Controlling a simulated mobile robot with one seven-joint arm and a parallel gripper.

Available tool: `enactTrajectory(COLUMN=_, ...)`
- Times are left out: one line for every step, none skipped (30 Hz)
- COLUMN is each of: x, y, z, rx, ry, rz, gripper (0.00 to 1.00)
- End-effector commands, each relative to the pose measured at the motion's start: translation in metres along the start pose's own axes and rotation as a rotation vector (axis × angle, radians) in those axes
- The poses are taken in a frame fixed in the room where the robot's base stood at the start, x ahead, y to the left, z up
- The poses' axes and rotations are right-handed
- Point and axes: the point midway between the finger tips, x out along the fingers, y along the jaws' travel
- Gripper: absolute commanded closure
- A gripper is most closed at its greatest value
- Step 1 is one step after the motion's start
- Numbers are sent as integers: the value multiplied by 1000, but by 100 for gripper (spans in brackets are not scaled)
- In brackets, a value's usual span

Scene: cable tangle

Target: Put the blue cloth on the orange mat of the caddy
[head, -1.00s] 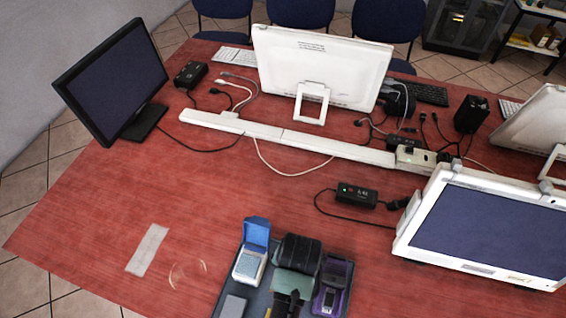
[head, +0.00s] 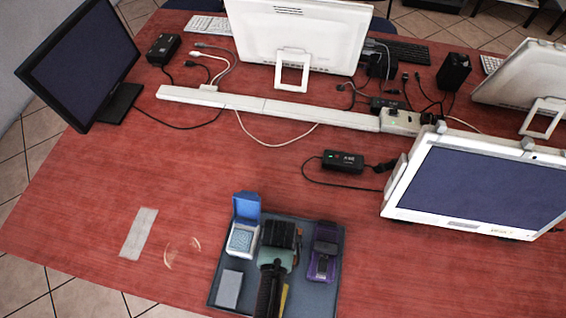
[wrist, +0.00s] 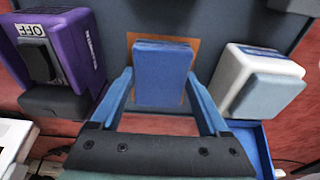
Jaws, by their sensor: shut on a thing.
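The blue cloth (wrist: 163,75) is a folded block between the fingers of my gripper (wrist: 163,92) in the wrist view. My gripper is shut on it. The orange mat (wrist: 160,36) shows as a thin border around the cloth, on the grey-blue floor of the caddy (wrist: 112,20). I cannot tell whether the cloth touches the mat. In the head view the caddy (head: 335,285) stands near the table's front edge. My gripper (head: 279,238) is over its middle there and hides the cloth and most of the mat.
In the caddy, a purple device (head: 324,252) stands right of my gripper, a white box with a raised blue lid (head: 243,238) left, and a grey block (head: 229,289) at front left. Table left of the caddy is mostly clear.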

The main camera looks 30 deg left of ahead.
Motion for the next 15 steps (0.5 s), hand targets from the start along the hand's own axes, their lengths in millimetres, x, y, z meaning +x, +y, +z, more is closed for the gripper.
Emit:
enactTrajectory(x=0, y=0, z=0, rx=0, ry=1, rz=0, gripper=66)
enactTrajectory(x=0, y=0, z=0, rx=0, ry=1, rz=0, gripper=66)
enactTrajectory(x=0, y=0, z=0, rx=0, ry=1, rz=0, gripper=66)
enactTrajectory(x=0, y=0, z=0, rx=0, ry=1, rz=0, gripper=66)
enactTrajectory(x=0, y=0, z=0, rx=0, ry=1, rz=0, gripper=66)
enactTrajectory(x=0, y=0, z=0, rx=0, ry=1, rz=0, gripper=66)
enactTrajectory(x=1, y=0, z=0, rx=0, ry=0, rz=0, gripper=66)
enactTrajectory(x=2, y=0, z=0, rx=0, ry=0, rz=0, gripper=66)
enactTrajectory(x=3, y=0, z=0, rx=0, ry=0, rz=0, gripper=66)
enactTrajectory(x=3, y=0, z=0, rx=0, ry=0, rz=0, gripper=18)
enactTrajectory(x=2, y=0, z=0, rx=0, ry=0, rz=0, gripper=12)
enactTrajectory(x=2, y=0, z=0, rx=0, ry=0, rz=0, gripper=5)
enactTrajectory(x=2, y=0, z=0, rx=0, ry=0, rz=0, gripper=0)
enactTrajectory(x=2, y=0, z=0, rx=0, ry=0, rz=0, gripper=0)
enactTrajectory(x=2, y=0, z=0, rx=0, ry=0, rz=0, gripper=0)
